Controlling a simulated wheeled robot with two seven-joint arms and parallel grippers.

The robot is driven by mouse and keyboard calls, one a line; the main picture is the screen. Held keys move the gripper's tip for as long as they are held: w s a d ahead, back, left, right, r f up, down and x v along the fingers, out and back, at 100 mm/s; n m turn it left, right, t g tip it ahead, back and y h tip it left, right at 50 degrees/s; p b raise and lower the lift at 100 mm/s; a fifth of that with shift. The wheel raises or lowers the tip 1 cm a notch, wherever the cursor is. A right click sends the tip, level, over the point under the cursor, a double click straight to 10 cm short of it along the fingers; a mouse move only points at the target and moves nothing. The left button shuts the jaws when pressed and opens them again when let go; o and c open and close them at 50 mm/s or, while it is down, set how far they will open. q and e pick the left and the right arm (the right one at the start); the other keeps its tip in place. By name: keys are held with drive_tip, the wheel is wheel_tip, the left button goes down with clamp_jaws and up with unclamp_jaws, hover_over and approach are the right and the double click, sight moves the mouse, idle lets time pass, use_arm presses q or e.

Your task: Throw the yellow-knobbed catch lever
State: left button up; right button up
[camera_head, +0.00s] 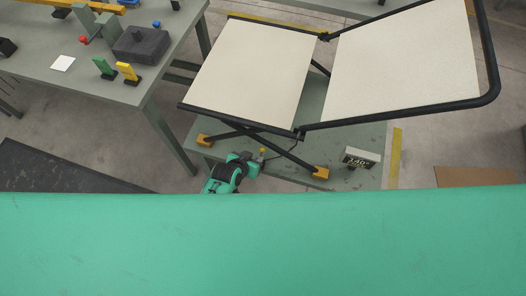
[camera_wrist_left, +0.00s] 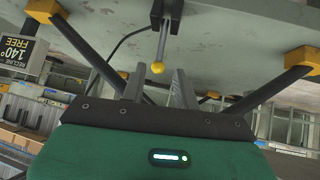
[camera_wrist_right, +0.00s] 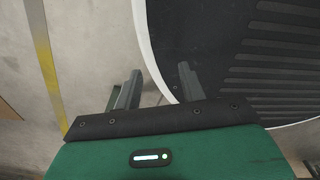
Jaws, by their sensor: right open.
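The catch lever shows in the left wrist view as a thin grey rod with a yellow knob (camera_wrist_left: 157,68) at its end. In the head view the knob (camera_head: 263,150) is small, beside the lounger's front crossed legs. My left gripper (camera_head: 257,163) is close to it; in the left wrist view its two fingers (camera_wrist_left: 158,86) are apart, with the knob just beyond the tips and no visible contact. The lounger (camera_head: 250,70) has a cream seat and a raised cream back panel (camera_head: 405,65) on a black frame. My right gripper (camera_wrist_right: 158,86) is open and empty, seen only in its wrist view.
A sign reading 140° (camera_head: 360,157) stands on the grey platform (camera_head: 350,125), right of the lever. Yellow-orange feet (camera_head: 321,173) end the lounger's legs near the lever. A grey-green workbench (camera_head: 60,85) with several small items stands at left. Bare floor lies between bench and platform.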

use_arm(q)
drive_tip(key=b+x, duration=0.1)
drive_tip(key=x, duration=0.6)
drive_tip(key=shift+w+d+f, duration=0.15)
drive_tip(key=shift+f, duration=0.1)
drive_tip(key=shift+x, duration=0.8)
drive_tip(key=shift+w+f, duration=0.1)
use_arm(e)
drive_tip(key=shift+w+d+f, duration=0.2)
drive_tip(key=shift+w+d, duration=0.05)
drive_tip(key=shift+w, duration=0.35)
drive_tip(key=shift+w+d+f, duration=0.2)
drive_tip(key=shift+w+d, duration=0.05)
drive_tip(key=shift+w, duration=0.3)
drive_tip(key=shift+s, duration=0.1)
use_arm(q)
clamp_jaws()
use_arm(e)
drive_tip(key=shift+s+a, duration=0.1)
drive_tip(key=shift+a, duration=0.15)
